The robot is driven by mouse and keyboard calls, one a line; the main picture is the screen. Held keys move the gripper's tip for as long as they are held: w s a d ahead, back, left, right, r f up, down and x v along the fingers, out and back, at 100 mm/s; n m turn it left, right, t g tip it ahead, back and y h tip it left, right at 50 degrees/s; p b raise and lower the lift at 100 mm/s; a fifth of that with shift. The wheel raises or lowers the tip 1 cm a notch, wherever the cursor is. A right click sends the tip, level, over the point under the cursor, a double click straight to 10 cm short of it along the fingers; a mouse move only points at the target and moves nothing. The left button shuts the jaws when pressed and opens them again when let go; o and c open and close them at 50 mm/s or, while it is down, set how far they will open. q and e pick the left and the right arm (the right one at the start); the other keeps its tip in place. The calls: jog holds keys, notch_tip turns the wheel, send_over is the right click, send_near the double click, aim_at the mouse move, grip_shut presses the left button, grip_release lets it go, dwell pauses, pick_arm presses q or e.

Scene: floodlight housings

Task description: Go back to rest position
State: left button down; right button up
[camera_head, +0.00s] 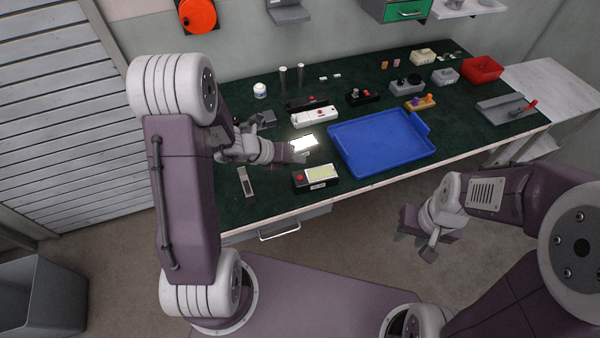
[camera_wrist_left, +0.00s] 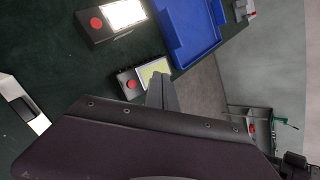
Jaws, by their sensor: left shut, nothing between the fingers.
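My left gripper (camera_head: 303,157) is shut and empty over the front of the green-topped bench (camera_head: 240,208). In the head view it is between a brightly lit lamp panel (camera_head: 303,143) and a black housing with a red button and pale yellow-green panel (camera_head: 316,178). In the left wrist view the closed fingers (camera_wrist_left: 160,92) overlap the view of that housing (camera_wrist_left: 128,82); I cannot tell whether they touch it. The lit lamp (camera_wrist_left: 112,18) also has a red button. My right gripper (camera_head: 416,240) hangs off the bench's front edge; its finger gap is unclear.
A blue tray (camera_head: 380,142) lies right of the lit lamp. A white housing (camera_head: 314,117), a black one (camera_head: 362,97) and small parts stand behind. A red bin (camera_head: 482,69) is at the back right. A grey bin (camera_head: 42,300) stands on the floor at left.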

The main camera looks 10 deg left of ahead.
pick_arm(q)
jog(key=shift+f, duration=0.1)
jog(key=s+d+r+m+g+h, duration=0.1)
jog(key=s+d+r+m, duration=0.1)
jog(key=d+r+m, duration=0.3)
jog(key=s+d+m+g+y, duration=0.1)
jog(key=s+d+m+g, duration=0.15)
jog(key=s+m, duration=0.65)
jog(key=s+a+f+m+g+y, duration=0.1)
jog(key=s+a+m+y, duration=0.2)
jog(key=m, duration=0.8)
jog(key=s+a+f+m+g+y, duration=0.1)
jog(key=s+a+f+m+y, duration=0.1)
jog(key=a+m, duration=0.6)
jog(key=s+m+y, duration=0.1)
jog(key=m, duration=0.2)
